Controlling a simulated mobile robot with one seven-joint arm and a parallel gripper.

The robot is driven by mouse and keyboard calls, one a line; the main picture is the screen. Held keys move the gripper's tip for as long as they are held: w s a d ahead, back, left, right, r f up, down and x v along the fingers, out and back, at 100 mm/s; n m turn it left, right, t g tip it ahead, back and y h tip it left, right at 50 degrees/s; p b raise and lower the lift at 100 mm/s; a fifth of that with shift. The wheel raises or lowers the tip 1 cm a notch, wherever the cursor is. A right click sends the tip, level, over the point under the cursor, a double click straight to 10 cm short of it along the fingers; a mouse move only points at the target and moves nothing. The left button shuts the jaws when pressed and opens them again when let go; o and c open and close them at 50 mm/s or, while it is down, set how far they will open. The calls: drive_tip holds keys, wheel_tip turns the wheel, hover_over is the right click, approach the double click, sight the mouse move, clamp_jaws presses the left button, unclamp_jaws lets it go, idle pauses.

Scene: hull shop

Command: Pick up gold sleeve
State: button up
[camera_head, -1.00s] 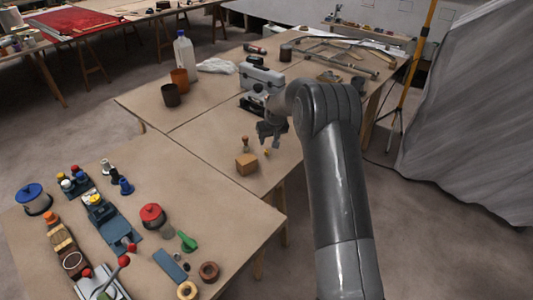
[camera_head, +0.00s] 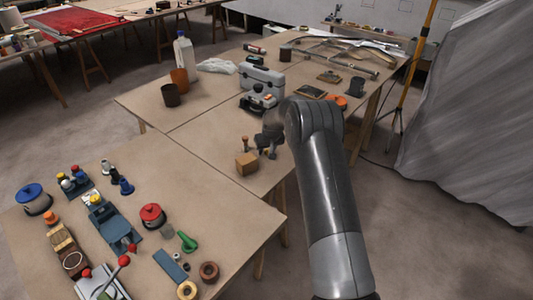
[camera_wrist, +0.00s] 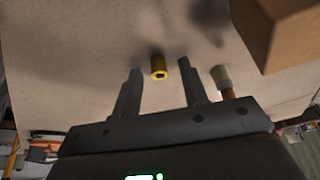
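The gold sleeve (camera_wrist: 159,68) is a small, short yellow tube with a dark hole, on the tan tabletop in the wrist view. My gripper (camera_wrist: 159,66) is open, with one finger on each side of the sleeve in the picture. A gap shows between the sleeve and each finger, and I see no contact. In the head view my gripper (camera_head: 267,154) points down over the table, just right of the wooden block, and hides the sleeve.
The wooden block (camera_head: 246,163) is close to my gripper and fills the upper right of the wrist view (camera_wrist: 283,32). A small wooden-handled piece (camera_head: 245,143) stands behind the block. A grey toolbox (camera_head: 261,82) stands farther back. The table to the block's left is clear.

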clamp_jaws()
drive_tip(key=shift+r, duration=0.15)
